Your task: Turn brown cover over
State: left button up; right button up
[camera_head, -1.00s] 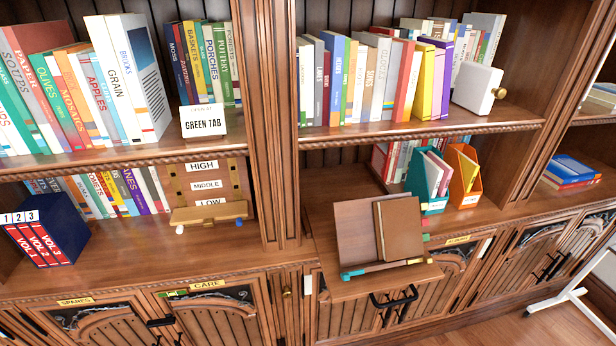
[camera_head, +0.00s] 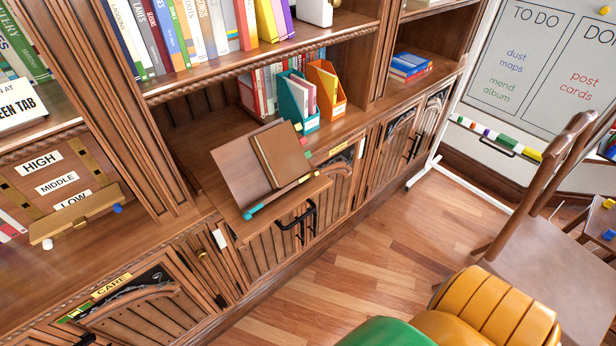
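A brown book (camera_head: 283,155) leans on a tilted brown reading stand (camera_head: 238,168) on the pull-out ledge of the bookcase. Its plain brown cover faces out, and it looks closed. The book covers the right part of the stand's board. A small teal piece (camera_head: 252,211) is at the left end of the stand's front lip. Neither of my grippers shows in the head view.
A teal holder (camera_head: 299,102) and an orange holder (camera_head: 327,88) stand on the shelf behind the stand. A black handle (camera_head: 297,216) sticks out below the ledge. A wooden chair (camera_head: 540,225) and yellow and green padded shapes (camera_head: 490,312) are at the right. The wooden floor (camera_head: 360,255) between is clear.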

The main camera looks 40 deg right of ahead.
aim_at(280, 145)
jog(key=k+l+z, duration=0.1)
jog(key=z, duration=0.75)
jog(key=l, duration=0.05)
